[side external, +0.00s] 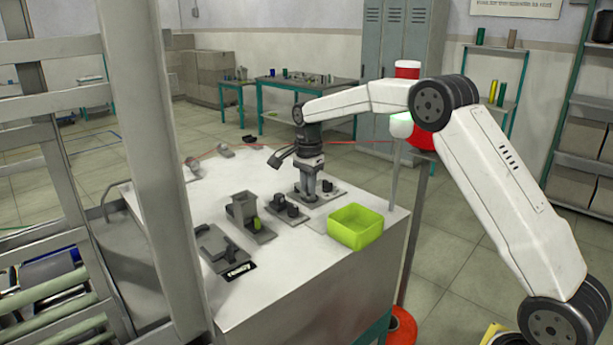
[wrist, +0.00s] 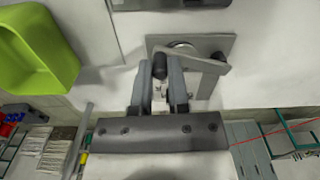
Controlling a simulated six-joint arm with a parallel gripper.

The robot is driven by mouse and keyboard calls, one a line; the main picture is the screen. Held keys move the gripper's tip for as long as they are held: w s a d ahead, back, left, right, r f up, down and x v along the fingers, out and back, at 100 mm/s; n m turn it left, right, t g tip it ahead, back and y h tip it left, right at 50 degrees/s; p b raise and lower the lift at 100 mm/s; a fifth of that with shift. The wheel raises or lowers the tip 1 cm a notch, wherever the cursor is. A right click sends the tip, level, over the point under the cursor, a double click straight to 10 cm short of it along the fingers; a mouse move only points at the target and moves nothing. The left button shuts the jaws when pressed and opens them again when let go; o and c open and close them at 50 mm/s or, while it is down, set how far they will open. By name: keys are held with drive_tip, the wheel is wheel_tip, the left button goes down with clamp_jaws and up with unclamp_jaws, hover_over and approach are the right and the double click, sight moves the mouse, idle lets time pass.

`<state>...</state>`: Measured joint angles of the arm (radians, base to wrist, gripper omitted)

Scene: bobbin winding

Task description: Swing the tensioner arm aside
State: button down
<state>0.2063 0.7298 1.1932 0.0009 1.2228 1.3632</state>
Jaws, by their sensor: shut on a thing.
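The tensioner arm (wrist: 205,62) is a flat grey bar above a square grey base plate (wrist: 226,43) in the wrist view. A dark upright peg (wrist: 160,66) stands at the bar's left end. My gripper (wrist: 163,72) is shut on this peg, with one finger on each side of it. In the side external view, my gripper (side external: 308,190) points down over the base plate (side external: 325,197) on the white bench top. The fingers hide most of the tensioner arm there, so its exact angle is hard to tell.
A lime green bin (side external: 357,227) stands close to the right of the plate. A red thread (side external: 345,142) runs behind my gripper.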

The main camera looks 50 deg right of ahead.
drive_tip(key=c, duration=0.7)
unclamp_jaws()
drive_tip(key=shift+d, duration=0.1)
drive_tip(key=shift+r, duration=0.15)
drive_tip(key=shift+r, duration=3.4)
